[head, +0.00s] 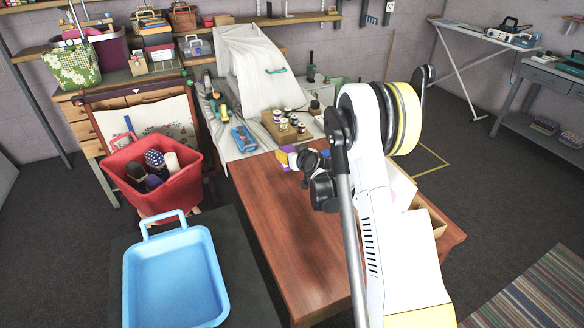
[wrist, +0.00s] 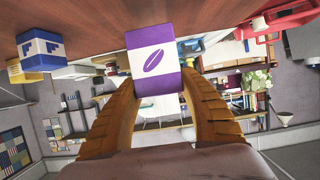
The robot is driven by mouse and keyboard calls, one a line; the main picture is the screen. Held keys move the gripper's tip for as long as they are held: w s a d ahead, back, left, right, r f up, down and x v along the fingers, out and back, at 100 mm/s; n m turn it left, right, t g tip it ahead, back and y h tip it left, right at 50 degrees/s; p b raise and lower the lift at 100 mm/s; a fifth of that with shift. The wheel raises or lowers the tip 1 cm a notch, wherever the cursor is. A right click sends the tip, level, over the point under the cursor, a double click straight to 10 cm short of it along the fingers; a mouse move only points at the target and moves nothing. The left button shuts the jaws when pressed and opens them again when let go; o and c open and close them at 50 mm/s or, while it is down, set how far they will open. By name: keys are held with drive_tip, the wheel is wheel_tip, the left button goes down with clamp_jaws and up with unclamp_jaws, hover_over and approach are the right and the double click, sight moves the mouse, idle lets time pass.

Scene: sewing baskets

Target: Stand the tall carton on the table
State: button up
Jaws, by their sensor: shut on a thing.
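The carton is purple and white with a purple bean mark, and it sits between my fingers in the wrist view (wrist: 154,65). My gripper (wrist: 157,92) is shut on it, one finger at each side. In the head view my gripper (head: 306,160) is over the far part of the wooden table (head: 285,235); only a small purple and white part of the carton (head: 291,154) shows beside it. The wrist view appears upside down, with the tabletop (wrist: 100,15) along its top. The carton's end is close to the wood; I cannot tell whether it touches.
A wooden block with several spools (head: 285,128) and a blue item (head: 243,138) lie just beyond the table. A red basket (head: 170,195) and blue tray (head: 175,280) are at left. A blue and white box (wrist: 42,50) shows in the wrist view. The table's near left is clear.

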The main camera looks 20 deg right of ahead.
wheel_tip(320, 180, down, 4)
drive_tip(key=shift+r+b, duration=0.1)
drive_tip(key=shift+b, duration=0.65)
drive_tip(key=shift+r, duration=0.1)
drive_tip(key=o, duration=1.2)
drive_tip(key=shift+a, duration=0.1)
